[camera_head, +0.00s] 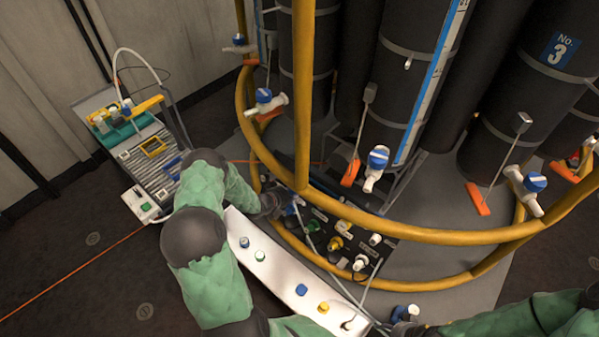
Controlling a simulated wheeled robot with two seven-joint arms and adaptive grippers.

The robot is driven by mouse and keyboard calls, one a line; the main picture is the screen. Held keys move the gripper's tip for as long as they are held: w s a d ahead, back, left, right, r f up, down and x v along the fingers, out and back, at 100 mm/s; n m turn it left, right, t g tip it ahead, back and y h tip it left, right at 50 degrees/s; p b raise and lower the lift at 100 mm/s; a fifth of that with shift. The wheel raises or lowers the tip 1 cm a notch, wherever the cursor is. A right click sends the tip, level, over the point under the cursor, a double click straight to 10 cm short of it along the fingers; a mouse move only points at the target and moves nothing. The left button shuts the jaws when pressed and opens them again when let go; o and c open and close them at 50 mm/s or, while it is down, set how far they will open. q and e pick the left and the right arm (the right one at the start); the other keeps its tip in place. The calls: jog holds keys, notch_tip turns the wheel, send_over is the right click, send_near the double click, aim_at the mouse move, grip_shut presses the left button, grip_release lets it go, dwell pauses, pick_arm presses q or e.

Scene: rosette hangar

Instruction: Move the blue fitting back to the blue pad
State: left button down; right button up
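Blue fittings show in two places. One blue fitting (290,210) is at the left end of the dark panel, right beside my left gripper (272,205). I cannot tell which of these marks the blue pad. My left gripper reaches the panel's left end; its fingers are too small and partly hidden to read. My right gripper (402,326) is at the bottom edge, close to a blue-and-white piece (406,312); whether it holds this is unclear.
The dark panel (325,255) carries green (313,225), yellow (336,243) and white (360,262) fittings. A yellow rail (420,236) curves around black cylinders with blue-handled valves (378,158). A tool cart (150,155) stands at left. Floor at lower left is open.

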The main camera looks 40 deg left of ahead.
aim_at(291, 192)
pick_arm(q)
jog(key=shift+p+v, duration=1.7)
jog(key=shift+v, duration=1.25)
jog(key=shift+f, duration=0.1)
jog(key=s+d+f+n+g+y, duration=0.4)
jog(key=s+d+f+n+g, duration=0.2)
jog(key=d+f+n+g, duration=0.45)
jog(key=s+d+f+n+h, duration=0.1)
jog(key=s+d+f, duration=0.1)
jog(key=s+d, duration=0.1)
jog(key=s+d+f+n+h, duration=0.1)
jog(key=s+d+n, duration=0.1)
jog(key=s+d, duration=0.2)
jog(key=s+d+f+n+g+h, duration=0.1)
jog(key=s+d+f+n, duration=0.1)
jog(key=s, duration=0.3)
jog(key=shift+d+f, duration=0.35)
jog(key=shift+d, duration=0.5)
jog(key=shift+f, duration=2.85)
jog(key=shift+s, duration=0.1)
